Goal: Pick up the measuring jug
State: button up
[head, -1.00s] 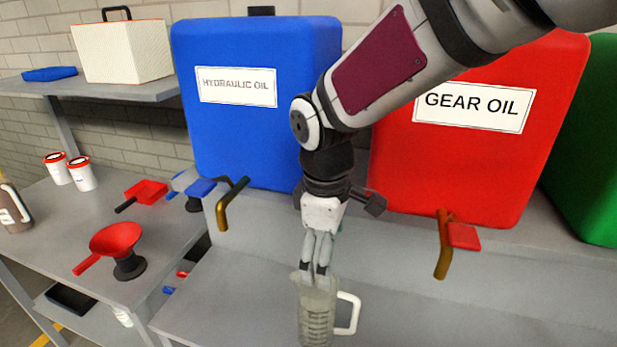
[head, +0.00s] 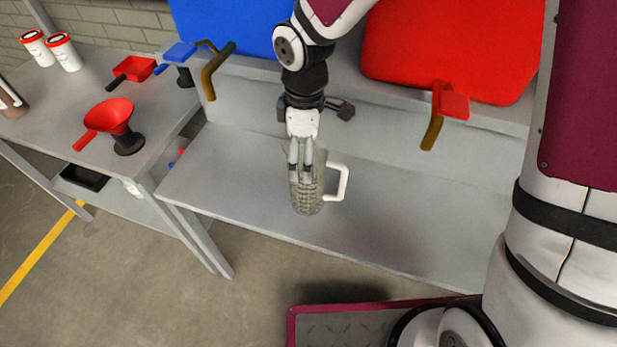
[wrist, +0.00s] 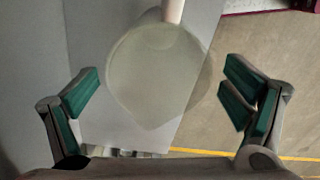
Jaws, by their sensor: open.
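The measuring jug (head: 309,200) is a clear, ribbed vessel with a white handle on its right in the head view. It stands upright on the grey shelf below the oil tanks. My gripper (head: 300,168) points down over it, and the fingers overlap its upper part in the head view. In the wrist view the jug (wrist: 155,80) appears from above as a pale round mouth with its handle at the top. My open gripper (wrist: 161,95) has one green-padded finger on each side of it, with gaps showing. How far down the fingertips reach beside the jug is unclear.
A blue tank (head: 225,25) and a red tank (head: 450,50) stand behind, with a tap (head: 433,125) jutting out at right. A side table at left holds a red funnel (head: 110,118). The shelf right of the jug is clear.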

aim_at(314, 181)
notch_tip(314, 181, down, 5)
jog(key=shift+d+f, duration=0.1)
jog(key=c, duration=1.1)
jog(key=shift+c, duration=0.2)
